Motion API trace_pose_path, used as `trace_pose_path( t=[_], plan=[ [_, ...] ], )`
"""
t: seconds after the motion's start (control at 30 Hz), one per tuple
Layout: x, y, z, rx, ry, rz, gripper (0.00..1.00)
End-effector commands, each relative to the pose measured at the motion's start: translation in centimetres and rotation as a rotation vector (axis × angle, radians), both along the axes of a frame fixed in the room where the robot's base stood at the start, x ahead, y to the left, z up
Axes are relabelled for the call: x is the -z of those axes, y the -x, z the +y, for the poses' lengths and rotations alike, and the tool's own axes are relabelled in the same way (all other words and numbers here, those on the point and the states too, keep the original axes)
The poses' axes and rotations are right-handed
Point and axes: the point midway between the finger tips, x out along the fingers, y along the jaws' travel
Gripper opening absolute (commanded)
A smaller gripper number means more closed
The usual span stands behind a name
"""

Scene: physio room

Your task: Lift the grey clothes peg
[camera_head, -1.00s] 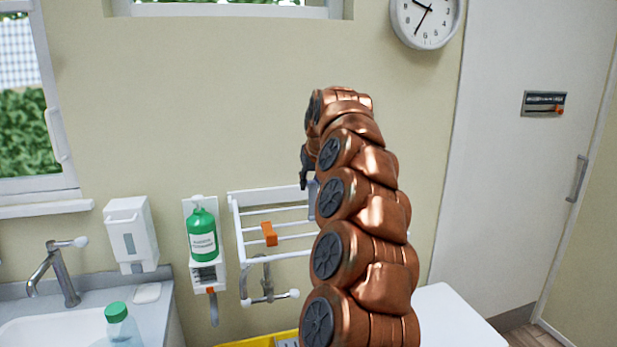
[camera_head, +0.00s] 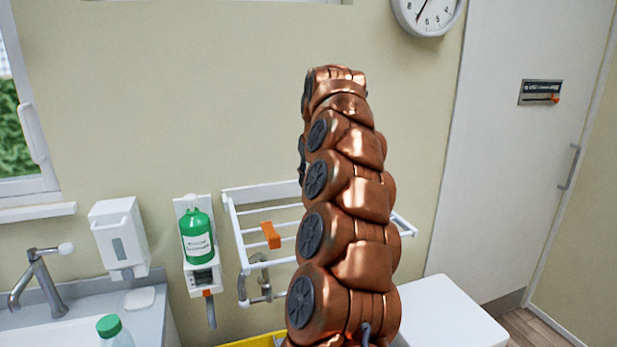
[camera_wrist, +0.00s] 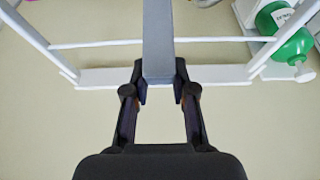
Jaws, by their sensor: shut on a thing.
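The grey clothes peg (camera_wrist: 158,40) shows in the wrist view as a long grey bar running up from between the fingertips to the top edge. My gripper (camera_wrist: 160,90) is shut on its near end. The peg crosses in front of the white rails of the wall rack (camera_wrist: 215,40); I cannot tell whether it touches them. In the head view my copper arm hides the peg and most of the gripper, in front of the rack (camera_head: 240,240).
An orange peg (camera_head: 270,235) sits on the rack's front rail. A green bottle (camera_head: 197,235) in a wall holder and a white dispenser (camera_head: 120,238) are to its left. A green-capped bottle (camera_head: 110,328) stands by the sink. A white surface (camera_head: 450,315) is at lower right.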

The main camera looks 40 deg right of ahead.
Motion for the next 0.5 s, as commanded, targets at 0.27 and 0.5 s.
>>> trace_pose_path(
  t=[0.27, 0.5],
  plan=[
    [0.19, -0.06, 0.08, -0.001, -0.002, 0.003, 0.48],
    [0.14, -0.09, 0.17, -0.002, -0.001, 0.003, 0.52]
  ],
)
